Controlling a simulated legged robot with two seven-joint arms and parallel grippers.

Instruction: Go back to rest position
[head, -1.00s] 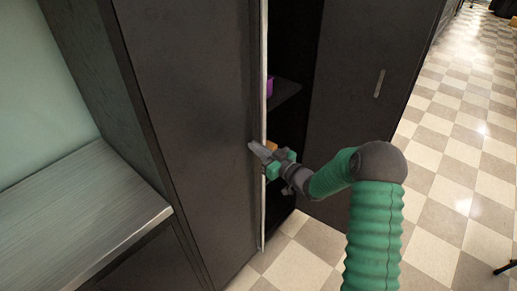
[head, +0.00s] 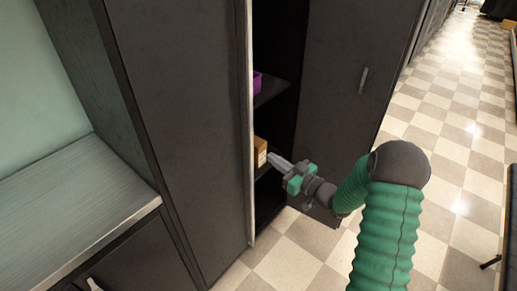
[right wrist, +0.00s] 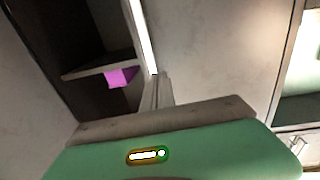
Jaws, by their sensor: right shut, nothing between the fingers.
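My right gripper (head: 274,160) is shut and empty, in front of the open part of a tall dark cabinet in the head view. Its fingers point left, towards the edge of the cabinet door (head: 200,120), and look apart from it. In the right wrist view its closed fingers (right wrist: 158,88) show near the door's pale edge. My left gripper is not in view.
Inside the cabinet are a purple thing (head: 257,83) on a shelf (head: 272,92) and a brown box (head: 260,151) lower down. A grey counter (head: 70,210) is at left. Checkered floor (head: 455,150) lies open at right.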

